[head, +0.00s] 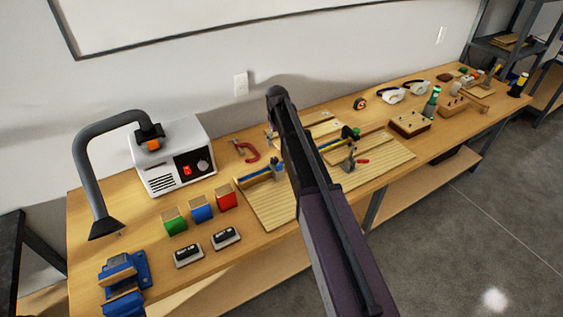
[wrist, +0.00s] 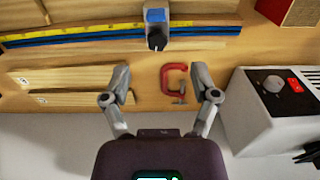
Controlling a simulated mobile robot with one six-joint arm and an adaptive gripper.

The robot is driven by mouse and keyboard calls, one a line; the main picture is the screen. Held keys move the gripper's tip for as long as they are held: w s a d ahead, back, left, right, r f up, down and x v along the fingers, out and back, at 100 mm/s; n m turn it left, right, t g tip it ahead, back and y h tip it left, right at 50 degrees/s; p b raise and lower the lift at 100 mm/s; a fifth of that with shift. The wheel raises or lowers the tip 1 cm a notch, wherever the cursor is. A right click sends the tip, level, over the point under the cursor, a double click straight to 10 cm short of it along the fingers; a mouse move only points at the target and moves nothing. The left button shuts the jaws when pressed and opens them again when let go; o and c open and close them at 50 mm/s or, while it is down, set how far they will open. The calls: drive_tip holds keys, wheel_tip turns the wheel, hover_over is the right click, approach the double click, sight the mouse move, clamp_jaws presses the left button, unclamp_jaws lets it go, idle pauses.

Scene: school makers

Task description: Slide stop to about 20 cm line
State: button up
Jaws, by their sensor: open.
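A red clamp (wrist: 172,80) lies between the fingers in the wrist view. A white fume extractor (head: 172,155) stands left of the board (head: 270,205), with red, blue and green boxes in front. Wooden strips (wrist: 55,80) lie behind the rail. A blue vise (head: 125,275) is at front left.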

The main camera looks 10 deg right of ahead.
sight(280, 165)
drive_tip(key=shift+d, duration=0.25)
drive_tip(key=shift+f, duration=0.1)
wheel_tip(280, 165, down, 14)
drive_tip(key=b, duration=1.3)
drive_tip(key=shift+d+r+b, duration=0.1)
drive_tip(key=shift+r+b, duration=0.1)
drive_tip(key=shift+b, duration=0.2)
